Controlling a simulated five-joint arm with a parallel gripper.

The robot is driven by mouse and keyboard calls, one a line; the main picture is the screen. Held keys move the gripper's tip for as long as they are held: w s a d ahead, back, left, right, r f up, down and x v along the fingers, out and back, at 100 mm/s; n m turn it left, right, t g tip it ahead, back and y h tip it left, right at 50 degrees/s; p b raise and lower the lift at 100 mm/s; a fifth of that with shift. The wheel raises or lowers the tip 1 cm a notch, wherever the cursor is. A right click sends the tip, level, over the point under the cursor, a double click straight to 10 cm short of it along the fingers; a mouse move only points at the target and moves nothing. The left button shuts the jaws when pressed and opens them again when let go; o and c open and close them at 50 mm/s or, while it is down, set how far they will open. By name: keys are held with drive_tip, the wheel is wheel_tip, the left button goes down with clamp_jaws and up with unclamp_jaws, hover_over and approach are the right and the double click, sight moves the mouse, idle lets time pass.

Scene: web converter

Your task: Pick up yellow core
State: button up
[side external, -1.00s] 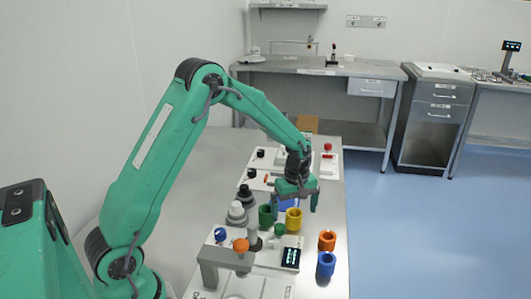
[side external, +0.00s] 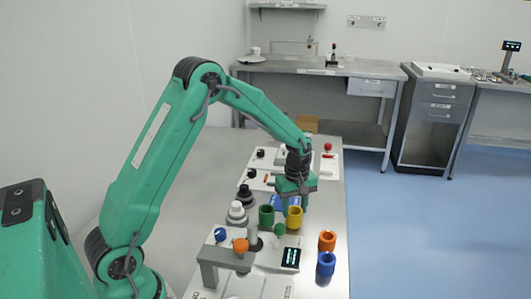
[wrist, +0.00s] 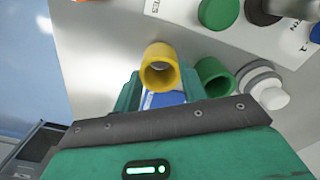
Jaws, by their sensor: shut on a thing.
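The yellow core (side external: 294,218) is a short hollow cylinder at the middle of the workbench. In the wrist view the yellow core (wrist: 160,58) stands between my two fingers, its open end facing the camera. My gripper (side external: 295,204) points down over it, and its fingers (wrist: 160,84) are shut on the yellow core. The fingertips are partly hidden in the side view. I cannot tell whether the core is clear of the surface.
A green core (side external: 266,215) stands just left of the yellow one. An orange core (side external: 327,241) and a blue core (side external: 326,264) stand at the near right. A small display (side external: 291,257) and a grey bracket (side external: 226,254) are nearer. The bench's right edge is close.

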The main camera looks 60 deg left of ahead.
drive_tip(key=shift+r, duration=2.65)
drive_tip(key=shift+a, duration=0.1)
